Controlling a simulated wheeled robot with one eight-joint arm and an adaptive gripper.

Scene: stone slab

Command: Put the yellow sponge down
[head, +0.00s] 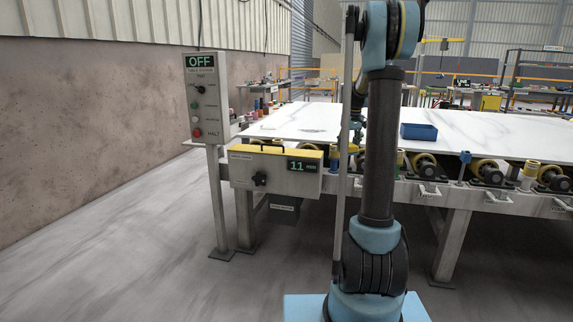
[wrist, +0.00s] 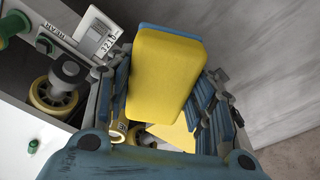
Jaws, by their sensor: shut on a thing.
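The sponge is held above a roller frame edge, and the ground shows to the right. In the head view my arm hides most of the gripper, and I cannot make out the sponge there. The white stone slab (head: 300,122) lies on the roller table; its edge shows at lower left in the wrist view (wrist: 25,140).
A blue tray (head: 418,131) sits on the slab, right of my arm. A control box (head: 275,172) with a yellow top and a switch post (head: 208,100) reading OFF stand at the table's near left. Yellow rollers (head: 425,163) line the front edge. The floor at left is clear.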

